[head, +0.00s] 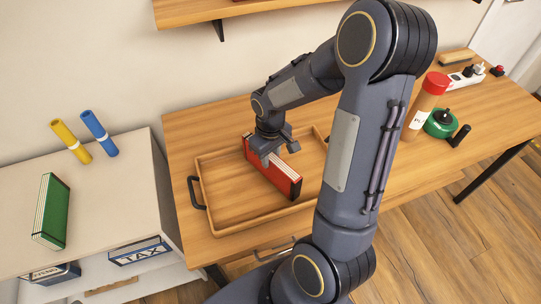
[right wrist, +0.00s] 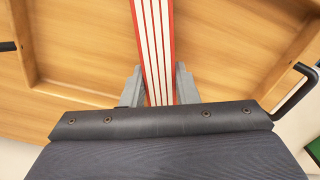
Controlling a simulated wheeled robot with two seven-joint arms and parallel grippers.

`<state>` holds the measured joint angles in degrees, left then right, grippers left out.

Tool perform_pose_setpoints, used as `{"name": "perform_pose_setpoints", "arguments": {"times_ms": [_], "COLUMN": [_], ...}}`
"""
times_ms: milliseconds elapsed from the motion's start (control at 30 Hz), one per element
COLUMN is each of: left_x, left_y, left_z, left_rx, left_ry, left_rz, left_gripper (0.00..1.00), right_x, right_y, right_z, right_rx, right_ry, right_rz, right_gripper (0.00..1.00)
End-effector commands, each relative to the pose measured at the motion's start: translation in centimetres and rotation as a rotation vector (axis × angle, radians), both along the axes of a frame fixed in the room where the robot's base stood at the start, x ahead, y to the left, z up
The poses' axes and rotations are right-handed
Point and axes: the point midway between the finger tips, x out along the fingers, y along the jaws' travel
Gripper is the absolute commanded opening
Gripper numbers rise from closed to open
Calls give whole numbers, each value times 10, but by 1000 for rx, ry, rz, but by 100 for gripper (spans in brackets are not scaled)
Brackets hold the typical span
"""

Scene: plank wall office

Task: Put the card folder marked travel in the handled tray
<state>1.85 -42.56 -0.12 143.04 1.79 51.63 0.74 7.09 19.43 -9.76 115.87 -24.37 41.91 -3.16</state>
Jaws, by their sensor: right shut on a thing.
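A red card folder (head: 285,180) with white page edges stands on its long edge, within the outline of the wooden handled tray (head: 246,222). I cannot read a mark on it, nor tell whether it touches the tray floor. My right gripper (head: 274,152) is shut on the folder near its far end. In the right wrist view the folder (right wrist: 153,45) lies between the two fingers of the gripper (right wrist: 158,90), with the tray (right wrist: 75,90) beneath. The tray has a black handle (head: 196,193) at its left; my arm hides part of its right side. My left gripper is out of view.
On the pale cabinet at left stand a green folder (head: 51,211) and yellow (head: 71,141) and blue (head: 99,136) tubes. Boxes, one labelled TAX (head: 140,251), sit below. A red-capped canister (head: 425,106) and a green reel (head: 441,124) stand right on the desk (head: 405,170).

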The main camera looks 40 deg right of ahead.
Motion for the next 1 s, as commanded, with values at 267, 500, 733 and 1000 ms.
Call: {"name": "perform_pose_setpoints", "arguments": {"times_ms": [267, 500, 733, 1000], "left_x": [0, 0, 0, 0], "left_y": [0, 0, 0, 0], "left_z": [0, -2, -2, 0], "left_rx": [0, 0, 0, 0], "left_ry": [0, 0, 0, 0], "left_rz": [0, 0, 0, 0], "left_gripper": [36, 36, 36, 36], "right_x": [0, 0, 0, 2], "right_y": [0, 0, 0, 0], "right_z": [-3, -5, -5, 10], "right_rx": [0, 0, 0, -1], "right_ry": [-2, -1, -1, -7], "right_rz": [0, 0, 0, 0], "right_gripper": [0, 41, 49, 49]}}
